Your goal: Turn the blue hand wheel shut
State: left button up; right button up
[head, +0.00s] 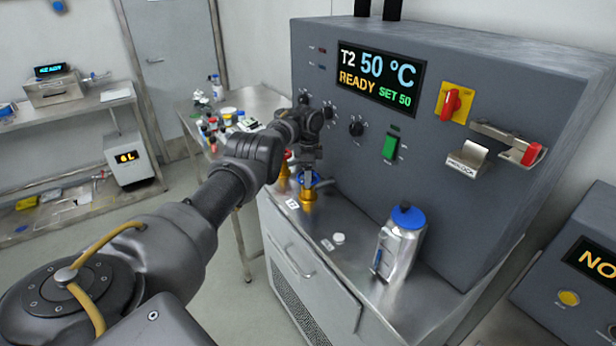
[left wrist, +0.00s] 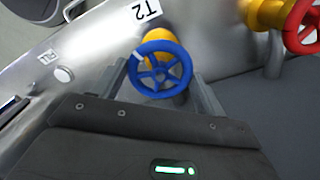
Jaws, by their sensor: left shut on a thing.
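The blue hand wheel (head: 309,179) sits on a brass valve body (head: 308,195) on the steel ledge in front of the grey machine. In the left wrist view the blue wheel (left wrist: 160,69) shows face on, with several spokes and a white mark on its upper left rim. My left gripper (head: 311,172) reaches down to the wheel from above. In the left wrist view its fingers (left wrist: 160,85) stand on either side of the wheel, shut on it. My right gripper is not in view.
A red hand wheel (left wrist: 302,27) on a second brass valve stands close by. A silver canister with a blue cap (head: 401,238) and a small white cap (head: 339,238) stand on the ledge. The machine's panel (head: 352,103) with knobs rises right behind the wheel.

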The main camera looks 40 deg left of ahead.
pick_arm(q)
jog(key=shift+m+b, duration=0.7)
jog(key=shift+m, duration=1.2)
jog(key=o, duration=1)
notch_tip(320, 180, up, 11)
jog(key=shift+f+b, duration=0.1)
jog(key=shift+b, duration=1)
